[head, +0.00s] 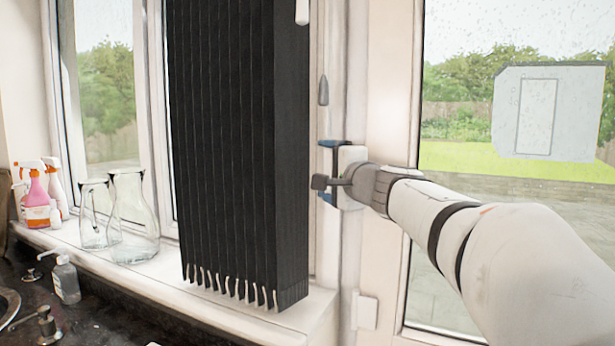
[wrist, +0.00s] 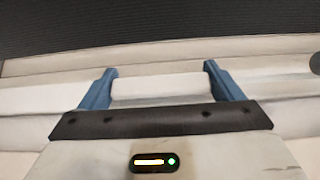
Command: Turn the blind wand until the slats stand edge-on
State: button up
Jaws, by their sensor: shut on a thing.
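The blind (head: 240,140) hangs in the head view as tall black slats, with pale tips at the bottom edge; its dark surface also fills the top of the wrist view (wrist: 160,25). The end of a white rod (head: 302,12), perhaps the wand, hangs at the blind's upper right. A grey tapered weight (head: 323,90) hangs below and right of it. My gripper (head: 328,172) is right of the blind, below the weight and apart from both. In the wrist view its blue fingers stand on either side of a white block (wrist: 158,88); I cannot tell what this block is.
Two glass jugs (head: 133,220) and several spray bottles (head: 37,195) stand on the white sill (head: 110,265) at left. A soap dispenser (head: 66,278) stands on the dark counter (head: 110,315). A glazed door (head: 465,190) is at right, behind my arm.

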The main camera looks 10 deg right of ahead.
jog(key=n+g+y+b, duration=0.1)
jog(key=n+y, duration=0.1)
jog(key=y, duration=0.1)
jog(key=shift+y, duration=0.3)
jog(key=shift+n+g+y, duration=0.7)
jog(key=shift+n+y, duration=0.1)
jog(key=shift+r, duration=0.1)
jog(key=o, duration=0.8)
jog(key=shift+w, duration=0.1)
jog(key=b+v, duration=0.1)
jog(key=v, duration=0.6)
jog(key=shift+s, duration=0.25)
jog(key=shift+s+d, duration=0.1)
